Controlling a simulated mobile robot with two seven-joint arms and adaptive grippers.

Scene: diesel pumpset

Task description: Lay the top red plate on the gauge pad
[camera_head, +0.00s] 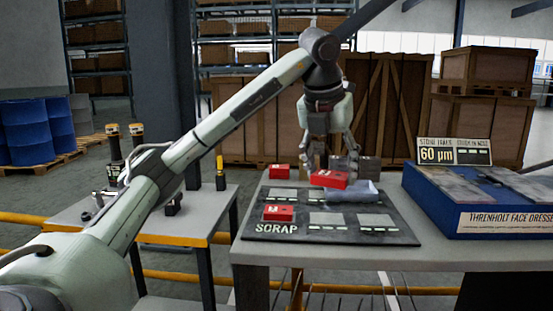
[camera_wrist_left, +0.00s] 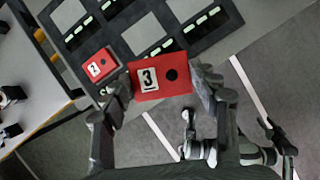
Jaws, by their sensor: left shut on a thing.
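My left gripper (camera_head: 325,165) is shut on a red plate (camera_head: 328,180) above the dark mat. One with a "2" shows in the left wrist view (camera_wrist_left: 100,66). Grey square pads (camera_head: 326,218) lie on the mat; I cannot tell which is the gauge pad.
A blue face dresser (camera_head: 480,210) stands right of the mat (camera_head: 400,236), with a "60 µm" sign (camera_head: 437,154) behind. A side table (camera_head: 170,224) with tools stands left.

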